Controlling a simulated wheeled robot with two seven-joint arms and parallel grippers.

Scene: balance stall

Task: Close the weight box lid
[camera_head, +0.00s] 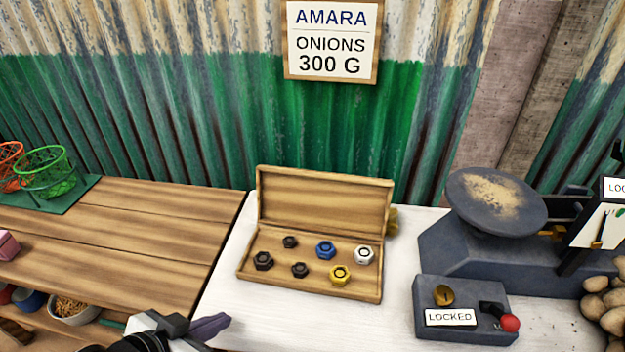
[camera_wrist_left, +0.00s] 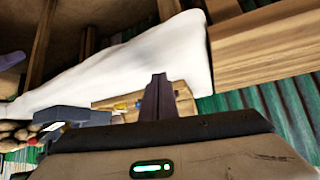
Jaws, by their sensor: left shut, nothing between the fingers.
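The wooden weight box (camera_head: 316,286) stands on the white-topped table, its lid (camera_head: 322,205) upright at the back, so the box is open. Inside it are several hexagonal weights: dark ones, a blue one (camera_head: 325,250), a white one (camera_head: 364,254) and a yellow one (camera_head: 340,274). My left gripper (camera_head: 222,322) is shut and empty, in front of the box and to its left, apart from it. In the left wrist view the shut fingers (camera_wrist_left: 156,95) stand in front of the box (camera_wrist_left: 183,98) and hide part of it. My right gripper is not in view.
A grey scale (camera_head: 480,245) with a round pan stands at the right, with a control box marked LOCKED (camera_head: 465,290) in front of it. Onions or potatoes (camera_head: 606,300) lie at the far right. A wooden counter (camera_head: 130,230) is at the left. White table (camera_head: 240,320) is bare before the box.

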